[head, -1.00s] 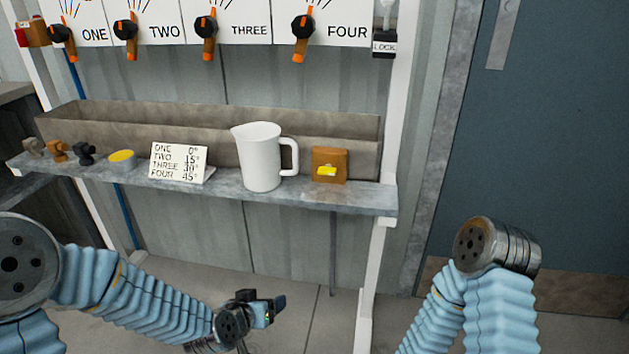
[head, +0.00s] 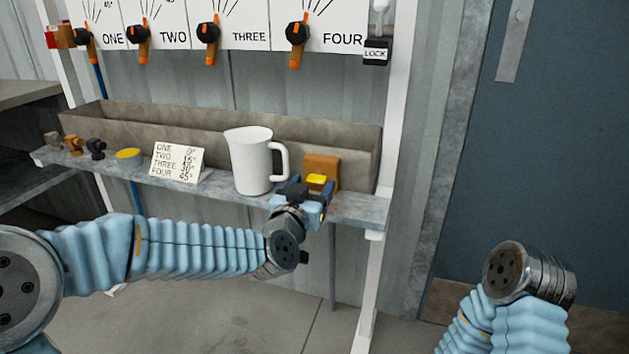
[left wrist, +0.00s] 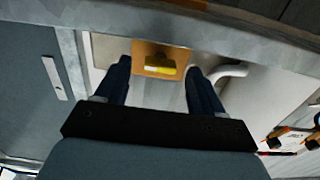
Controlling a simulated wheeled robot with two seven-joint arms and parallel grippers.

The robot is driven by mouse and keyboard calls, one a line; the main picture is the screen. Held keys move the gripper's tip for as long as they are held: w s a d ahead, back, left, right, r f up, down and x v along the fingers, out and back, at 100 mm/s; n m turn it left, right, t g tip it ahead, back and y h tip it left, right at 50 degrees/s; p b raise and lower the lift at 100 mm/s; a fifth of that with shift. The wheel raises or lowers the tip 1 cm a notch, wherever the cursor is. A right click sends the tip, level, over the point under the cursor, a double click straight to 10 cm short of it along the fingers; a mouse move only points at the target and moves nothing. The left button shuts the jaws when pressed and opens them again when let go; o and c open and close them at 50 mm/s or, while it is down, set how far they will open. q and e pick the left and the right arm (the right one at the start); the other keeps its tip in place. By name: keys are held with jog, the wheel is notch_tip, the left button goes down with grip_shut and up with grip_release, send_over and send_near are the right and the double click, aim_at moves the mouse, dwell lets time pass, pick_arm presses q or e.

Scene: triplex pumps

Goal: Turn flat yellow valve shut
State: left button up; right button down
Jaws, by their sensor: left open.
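The flat yellow valve (head: 317,179) sits on the front of an orange-brown block (head: 325,165) at the right end of the shelf. In the left wrist view the yellow valve (left wrist: 161,68) lies crosswise on the block (left wrist: 150,56), between and beyond my fingertips. My left gripper (head: 303,188) is open in front of the block, its two dark blue fingers apart with nothing seen between them. I cannot tell from the head view whether a finger touches the valve. My right arm shows at the lower right, but its gripper is out of view.
A white pitcher (head: 252,162) stands just left of the block, its handle close to my left gripper. Several orange-handled valves (head: 297,45) hang above. A trough (head: 215,135) runs behind.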

pick_arm(q)
jog(key=shift+x, duration=1.1)
jog(key=c, duration=1.1)
jog(key=shift+o, duration=0.2)
